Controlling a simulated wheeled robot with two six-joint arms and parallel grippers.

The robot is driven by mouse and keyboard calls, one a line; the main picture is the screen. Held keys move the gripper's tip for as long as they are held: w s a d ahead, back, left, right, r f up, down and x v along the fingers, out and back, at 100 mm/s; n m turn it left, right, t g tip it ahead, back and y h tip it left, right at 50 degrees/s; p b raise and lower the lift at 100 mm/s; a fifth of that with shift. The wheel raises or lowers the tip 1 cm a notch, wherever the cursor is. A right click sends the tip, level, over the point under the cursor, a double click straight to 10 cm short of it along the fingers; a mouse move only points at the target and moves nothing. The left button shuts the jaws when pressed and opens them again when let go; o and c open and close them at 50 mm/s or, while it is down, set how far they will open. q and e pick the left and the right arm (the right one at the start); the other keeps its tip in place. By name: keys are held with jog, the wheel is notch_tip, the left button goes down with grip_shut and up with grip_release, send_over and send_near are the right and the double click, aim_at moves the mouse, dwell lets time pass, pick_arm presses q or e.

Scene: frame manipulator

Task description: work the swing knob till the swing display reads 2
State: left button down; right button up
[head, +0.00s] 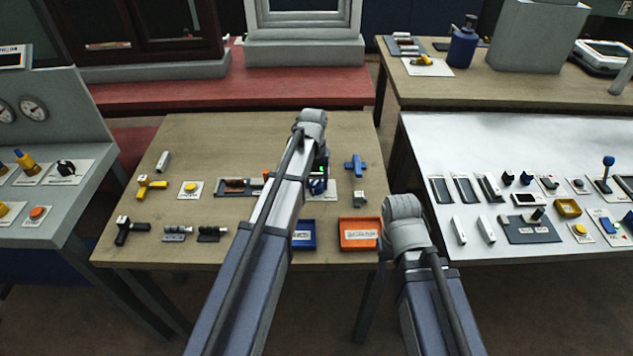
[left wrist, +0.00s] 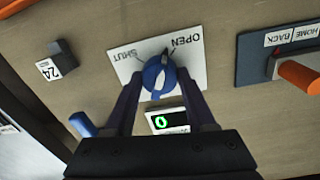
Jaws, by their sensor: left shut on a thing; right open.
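The blue swing knob (left wrist: 158,77) sits on a white plate (left wrist: 122,67) marked OPEN and SHUT in the left wrist view. My left gripper (left wrist: 160,92) is shut on the knob, one finger on each side of it. The small display (left wrist: 166,121) beside the plate shows a green 0. In the head view the display (head: 322,169) is a small green glow beside my left arm, which hides much of the knob and plate. My right arm shows at the lower right of the head view, but its gripper is not visible.
A grey block marked 24 (left wrist: 62,60) and a HOME/BACK slider with an orange handle (left wrist: 298,76) flank the plate. On the wooden table, an orange tray (head: 360,247), a blue tray (head: 304,245) and a blue handle (head: 355,165) stand near my left arm.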

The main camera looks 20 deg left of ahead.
aim_at(316, 181)
pick_arm(q)
jog(key=shift+m, duration=1.6)
jog(key=shift+c, duration=1.2)
grip_release()
notch_tip(316, 181, up, 8)
jog(key=p, duration=0.8)
jog(key=shift+a, duration=0.15)
jog(key=shift+f, duration=0.1)
